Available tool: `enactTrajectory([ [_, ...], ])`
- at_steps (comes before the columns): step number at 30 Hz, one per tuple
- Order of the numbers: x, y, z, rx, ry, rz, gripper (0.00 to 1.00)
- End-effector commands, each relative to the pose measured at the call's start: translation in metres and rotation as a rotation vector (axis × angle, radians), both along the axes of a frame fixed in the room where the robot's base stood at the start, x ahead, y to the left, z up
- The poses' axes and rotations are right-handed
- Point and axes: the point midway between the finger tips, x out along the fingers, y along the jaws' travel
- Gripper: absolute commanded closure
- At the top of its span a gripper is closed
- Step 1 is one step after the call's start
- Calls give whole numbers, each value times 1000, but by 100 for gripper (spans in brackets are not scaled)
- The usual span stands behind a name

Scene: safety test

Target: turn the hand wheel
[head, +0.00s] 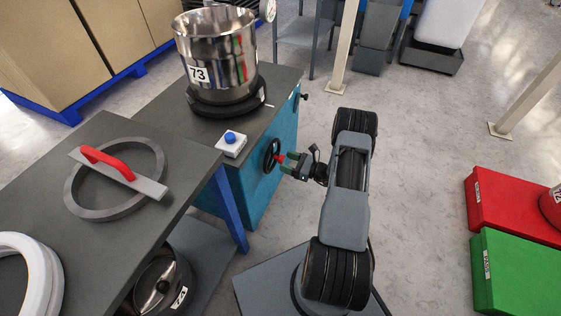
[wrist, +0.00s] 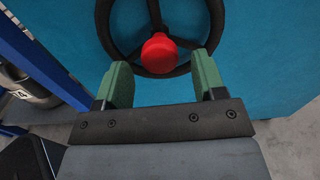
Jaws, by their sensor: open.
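The hand wheel (head: 271,156) is black with spokes and is mounted on the side of a blue cabinet. My gripper (wrist: 162,72) has green fingers spread apart on either side of the red knob, and nothing is gripped. In the head view my gripper (head: 289,162) is close to the wheel; I cannot tell whether a finger touches the knob.
Red (head: 510,205) and green (head: 515,275) crates lie right. Floor between is clear.

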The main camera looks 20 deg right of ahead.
Motion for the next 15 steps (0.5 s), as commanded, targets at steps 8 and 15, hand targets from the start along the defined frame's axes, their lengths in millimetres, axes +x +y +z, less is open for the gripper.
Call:
enactTrajectory([
  [8,21,19,0,-1,-1,1,36],
  [15,25,23,1,0,0,0,36],
])
